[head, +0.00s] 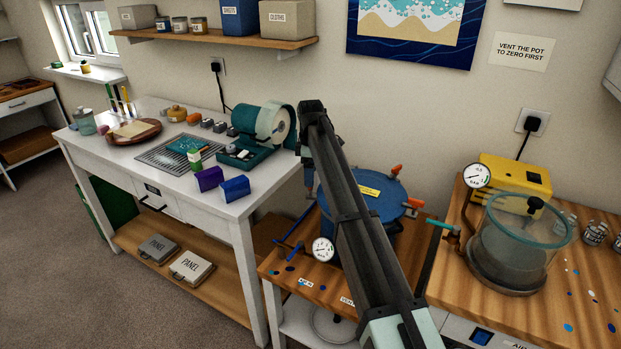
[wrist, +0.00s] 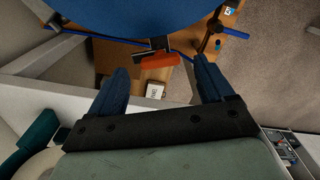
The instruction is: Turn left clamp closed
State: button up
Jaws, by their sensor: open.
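The blue pressure pot (head: 397,222) stands on the wooden bench, partly hidden behind my arm in the head view. Its blue lid edge fills the top of the wrist view (wrist: 150,15). An orange clamp handle (wrist: 155,61) on a dark bracket sits at the pot's rim, between my fingertips in the wrist view. My gripper (wrist: 160,74) is open, with one blue finger on each side of the handle and visible gaps. I cannot tell its height relative to the handle. Two other orange clamps, back (head: 396,170) and right (head: 414,202), show there.
A pressure gauge (head: 323,250) and blue pipes stand at the pot's front left. A glass chamber (head: 518,240) and yellow pump (head: 512,178) are to the right.

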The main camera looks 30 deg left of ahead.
jog(key=shift+f, duration=1.2)
jog(key=c, duration=1)
jog(key=shift+c, duration=0.2)
